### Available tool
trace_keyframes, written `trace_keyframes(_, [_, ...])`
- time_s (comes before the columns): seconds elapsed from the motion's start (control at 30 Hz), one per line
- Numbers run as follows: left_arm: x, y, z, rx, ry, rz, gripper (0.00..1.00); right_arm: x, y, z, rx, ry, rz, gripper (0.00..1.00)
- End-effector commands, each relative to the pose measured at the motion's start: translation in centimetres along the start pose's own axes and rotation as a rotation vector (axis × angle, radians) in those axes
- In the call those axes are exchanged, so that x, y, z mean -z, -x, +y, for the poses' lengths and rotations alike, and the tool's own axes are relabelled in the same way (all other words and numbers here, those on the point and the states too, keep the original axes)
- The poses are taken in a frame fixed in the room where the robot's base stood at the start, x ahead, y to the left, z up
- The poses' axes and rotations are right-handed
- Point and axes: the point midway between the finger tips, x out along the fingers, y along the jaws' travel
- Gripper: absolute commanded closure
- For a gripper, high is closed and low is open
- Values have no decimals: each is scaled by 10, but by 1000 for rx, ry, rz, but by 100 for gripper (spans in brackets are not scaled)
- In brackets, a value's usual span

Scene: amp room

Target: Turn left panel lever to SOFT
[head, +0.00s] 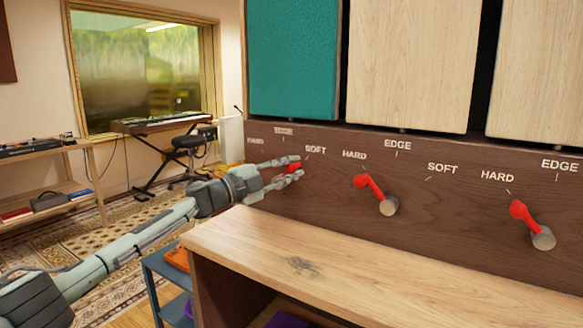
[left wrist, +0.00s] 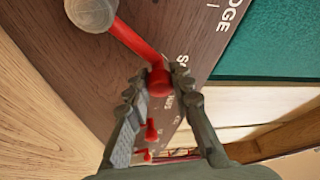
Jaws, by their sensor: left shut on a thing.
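The left panel lever is red, with its red knob (head: 292,169) between the fingers of my left gripper (head: 294,167) in the head view. In the left wrist view the red lever (left wrist: 137,40) runs from a grey round hub (left wrist: 90,12) to a knob beside the SOFT label (left wrist: 181,78). My left gripper (left wrist: 163,88) is shut on the knob there. In the head view the SOFT label (head: 315,149) is just above the fingers. The hub is hidden in the head view. My right gripper is not in view.
Two more red levers, the middle one (head: 369,187) and the right one (head: 526,214), point toward HARD on the same wooden panel (head: 450,215). A wooden ledge (head: 370,270) juts out below. A blue cart (head: 168,283) stands under my left arm.

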Motion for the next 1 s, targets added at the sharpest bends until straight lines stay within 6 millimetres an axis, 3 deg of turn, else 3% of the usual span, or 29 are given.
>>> trace_keyframes(0.4, [1, -1, 2, -5, -11, 1, 100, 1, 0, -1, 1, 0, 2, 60])
trace_keyframes(0.43, [1, -1, 2, -5, -11, 1, 76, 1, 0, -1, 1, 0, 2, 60])
trace_keyframes(0.6, [0, 0, 1, -4, -10, 1, 56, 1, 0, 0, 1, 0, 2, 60])
trace_keyframes(1.0, [-1, 9, 1, -3, -9, -1, 56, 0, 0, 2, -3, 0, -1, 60])
